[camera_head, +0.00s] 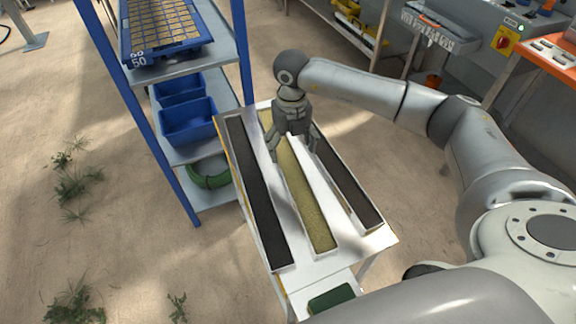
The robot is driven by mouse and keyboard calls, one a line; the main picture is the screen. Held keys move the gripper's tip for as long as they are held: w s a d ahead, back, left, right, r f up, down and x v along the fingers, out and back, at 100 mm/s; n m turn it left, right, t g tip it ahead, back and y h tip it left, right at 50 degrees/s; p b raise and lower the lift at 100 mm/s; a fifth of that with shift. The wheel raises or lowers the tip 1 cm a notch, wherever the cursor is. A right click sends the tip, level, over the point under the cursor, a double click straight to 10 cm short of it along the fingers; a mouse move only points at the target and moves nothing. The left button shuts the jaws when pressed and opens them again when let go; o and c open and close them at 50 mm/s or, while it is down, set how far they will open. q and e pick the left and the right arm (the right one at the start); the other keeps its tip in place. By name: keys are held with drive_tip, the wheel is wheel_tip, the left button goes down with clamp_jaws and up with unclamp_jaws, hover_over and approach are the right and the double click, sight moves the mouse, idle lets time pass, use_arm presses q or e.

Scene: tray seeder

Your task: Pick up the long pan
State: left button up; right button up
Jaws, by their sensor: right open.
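Several long narrow pans lie side by side on a white table. The left pan (258,195) holds dark material. The middle pan (308,202) holds yellowish, grain-like material. The right pan (352,192) holds dark material. A bright white strip (322,182) runs between the middle and right pans; I cannot tell whether it is a pan wall or a separate piece. My right gripper (293,151) points down over the far part of the middle pan, fingers apart, one on each side. It hides part of that pan, and I cannot tell whether it touches it. My left gripper is out of view.
A blue-framed shelf (152,128) stands close on the left, with a seed tray (165,52), blue bins (188,122) and a green coiled hose (209,176). A green item (331,298) lies at the table's near end. Workbenches stand at the back right. Sandy floor is open between them.

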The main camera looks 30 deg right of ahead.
sight(290, 169)
drive_tip(key=shift+f, duration=0.65)
drive_tip(key=shift+w+a+f, duration=0.1)
drive_tip(key=shift+f, duration=0.5)
drive_tip(key=f, duration=0.1)
drive_tip(key=f+p, duration=0.1)
drive_tip(key=f, duration=0.1)
drive_tip(key=shift+s+f, duration=0.2)
drive_tip(key=shift+f, duration=0.45)
drive_tip(key=shift+w+f, duration=0.1)
drive_tip(key=shift+f, duration=0.1)
drive_tip(key=shift+c, duration=2.2)
drive_tip(key=c, duration=0.4)
drive_tip(key=shift+r, duration=0.1)
drive_tip(key=shift+c, duration=1.4)
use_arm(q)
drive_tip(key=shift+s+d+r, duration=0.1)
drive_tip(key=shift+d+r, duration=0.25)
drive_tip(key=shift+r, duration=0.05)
